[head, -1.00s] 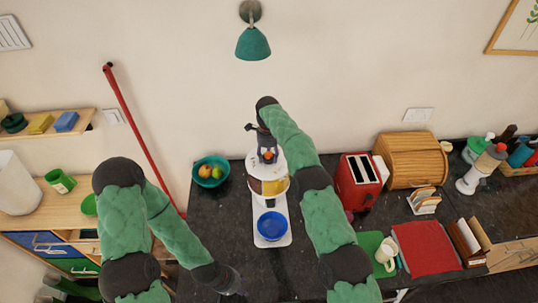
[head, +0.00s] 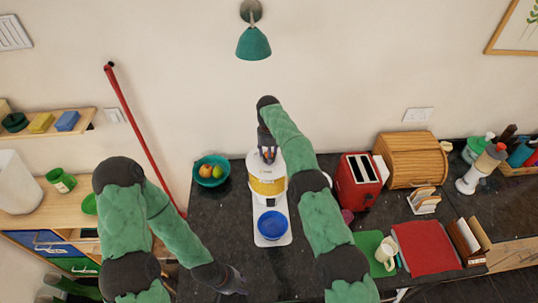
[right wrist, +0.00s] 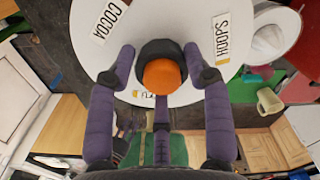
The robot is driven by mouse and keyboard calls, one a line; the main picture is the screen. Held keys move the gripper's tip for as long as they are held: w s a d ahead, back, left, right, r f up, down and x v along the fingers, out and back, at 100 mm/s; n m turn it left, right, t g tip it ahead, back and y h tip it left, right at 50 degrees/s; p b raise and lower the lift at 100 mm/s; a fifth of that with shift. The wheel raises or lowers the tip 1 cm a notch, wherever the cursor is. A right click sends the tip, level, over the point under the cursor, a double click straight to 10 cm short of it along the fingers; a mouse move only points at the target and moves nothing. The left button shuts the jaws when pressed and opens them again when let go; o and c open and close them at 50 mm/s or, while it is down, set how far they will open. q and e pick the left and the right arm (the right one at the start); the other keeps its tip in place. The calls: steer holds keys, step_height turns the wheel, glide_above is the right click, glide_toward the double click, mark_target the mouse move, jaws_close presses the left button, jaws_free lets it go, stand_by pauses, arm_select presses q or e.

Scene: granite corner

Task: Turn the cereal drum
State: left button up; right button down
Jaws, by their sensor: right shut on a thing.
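The cereal drum (head: 267,187) is a white, round dispenser with a yellow band of contents facing front. It stands on a white base on the dark counter, with a blue bowl (head: 271,225) at its front. My right gripper (head: 267,155) is over its top. In the right wrist view the drum's white lid (right wrist: 104,62) carries labels such as COCOA and HOOPS. The fingers are shut around the orange knob (right wrist: 161,76) with its dark collar. My left gripper (head: 236,283) is low over the counter, away from the drum; its fingers are too unclear to read.
A teal fruit bowl (head: 211,171) stands left of the drum. A red toaster (head: 358,182) and a wooden bread box (head: 412,160) stand to the right. A cream mug (head: 386,252) and a red mat (head: 426,247) lie nearer. Counter between left gripper and fruit bowl is clear.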

arm_select(q)
steer(key=shift+f, duration=0.3)
arm_select(e)
steer(key=shift+a+f+m, duration=0.1)
steer(key=shift+a+m, duration=0.1)
steer(key=shift+m, duration=0.5)
arm_select(q)
steer(key=shift+b, duration=0.3)
arm_select(e)
steer(key=shift+w, duration=0.1)
arm_select(q)
steer(key=shift+f, duration=0.1)
arm_select(e)
steer(key=shift+d+m, duration=0.1)
steer(key=shift+m, duration=0.2)
